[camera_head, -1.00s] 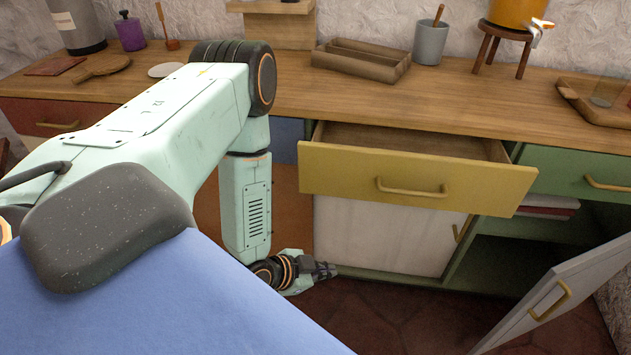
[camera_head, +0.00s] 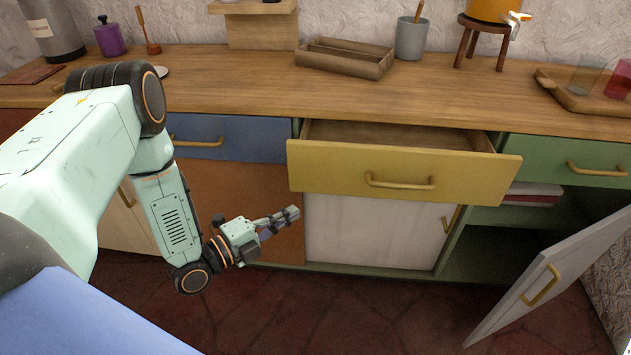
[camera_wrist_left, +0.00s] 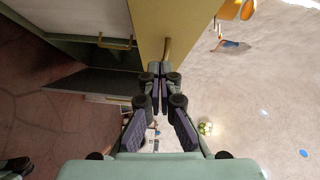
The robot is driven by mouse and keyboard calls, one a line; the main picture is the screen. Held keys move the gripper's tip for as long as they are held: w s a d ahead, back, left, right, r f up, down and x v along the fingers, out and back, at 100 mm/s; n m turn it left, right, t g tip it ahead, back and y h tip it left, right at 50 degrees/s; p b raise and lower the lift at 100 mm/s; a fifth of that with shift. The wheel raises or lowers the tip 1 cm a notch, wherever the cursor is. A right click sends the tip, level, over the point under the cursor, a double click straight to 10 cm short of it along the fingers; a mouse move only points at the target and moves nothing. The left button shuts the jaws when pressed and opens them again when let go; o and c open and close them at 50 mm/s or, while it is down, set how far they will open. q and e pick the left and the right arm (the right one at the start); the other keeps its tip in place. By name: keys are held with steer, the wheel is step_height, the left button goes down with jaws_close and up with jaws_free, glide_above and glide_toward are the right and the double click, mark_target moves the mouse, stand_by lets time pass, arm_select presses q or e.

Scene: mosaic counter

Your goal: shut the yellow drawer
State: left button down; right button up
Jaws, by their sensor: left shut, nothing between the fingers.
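The yellow drawer (camera_head: 400,172) stands pulled open under the wooden counter, with its inside showing behind the front. Its brass handle (camera_head: 399,183) is on the front. My left gripper (camera_head: 292,213) is shut and empty, in front of the cabinets just left of and below the drawer front, apart from it in the head view. In the left wrist view the closed fingertips (camera_wrist_left: 160,68) point toward the yellow drawer (camera_wrist_left: 152,22), whose handle (camera_wrist_left: 167,48) shows just beyond them. My right gripper is not in view.
A white cabinet door (camera_head: 545,285) hangs open at the lower right, beside an open green compartment. A blue drawer (camera_head: 235,138) and a green drawer (camera_head: 575,160) flank the yellow one. The counter (camera_head: 220,93) holds a wooden box (camera_head: 343,60) and a cup (camera_head: 411,40). The red floor in front is clear.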

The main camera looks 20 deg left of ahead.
arm_select(q)
steer(key=shift+m, duration=0.7)
steer(key=shift+w+a+r+b+x, duration=0.2)
steer(key=shift+a+b+x, duration=0.35)
steer(key=shift+x, duration=1.6)
steer(key=shift+w+a+r+b+x, duration=0.25)
steer(key=shift+b+x, duration=0.65)
steer(key=shift+x, duration=1.3)
steer(key=shift+w+a+r+b+x, duration=0.15)
steer(key=shift+a+b+x, duration=0.4)
steer(key=shift+x, duration=1.6)
steer(key=shift+d, duration=0.15)
